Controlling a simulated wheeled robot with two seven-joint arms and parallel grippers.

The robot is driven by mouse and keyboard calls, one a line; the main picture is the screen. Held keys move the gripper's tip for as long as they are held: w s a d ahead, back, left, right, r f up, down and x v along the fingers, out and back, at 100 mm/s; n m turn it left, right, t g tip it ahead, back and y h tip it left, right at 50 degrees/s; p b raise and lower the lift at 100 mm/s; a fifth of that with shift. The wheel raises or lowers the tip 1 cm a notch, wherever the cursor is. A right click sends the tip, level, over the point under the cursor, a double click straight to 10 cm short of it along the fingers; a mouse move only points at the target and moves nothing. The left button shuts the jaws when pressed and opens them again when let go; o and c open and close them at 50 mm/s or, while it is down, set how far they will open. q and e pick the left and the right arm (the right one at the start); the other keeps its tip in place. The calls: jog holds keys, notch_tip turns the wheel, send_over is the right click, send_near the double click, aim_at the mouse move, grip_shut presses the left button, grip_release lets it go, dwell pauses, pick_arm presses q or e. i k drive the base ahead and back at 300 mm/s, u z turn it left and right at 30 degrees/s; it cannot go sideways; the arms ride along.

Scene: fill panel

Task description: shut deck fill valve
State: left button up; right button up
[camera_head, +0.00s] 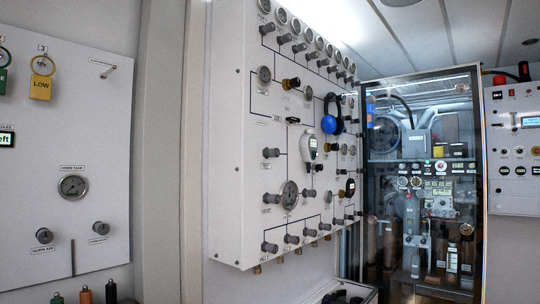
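A white fill panel (232,150) hangs on the wall in the middle of the head view, seen at a steep angle. It carries several grey valve knobs, among them an upper-left knob (267,29), a middle knob (271,153), a lower-left knob (272,198) and a bottom-row knob (270,247). Black lines link the knobs and round gauges, such as a large gauge (289,195). The labels are too small to read, so I cannot tell which knob is the deck fill valve or whether it is shut. Neither of my grippers is in view.
Blue ear muffs (329,124) and a white handheld device (309,146) hang on the panel. A glass-fronted cabinet (422,180) with machinery stands to the right, beside a control box (514,150). A left wall board (100,130) holds a gauge, knobs and a yellow "LOW" tag (41,87).

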aim_at(272, 152)
jog(key=k, duration=1.3)
jog(key=z, duration=0.6)
jog(key=i, duration=2.65)
jog(key=u, duration=1.15)
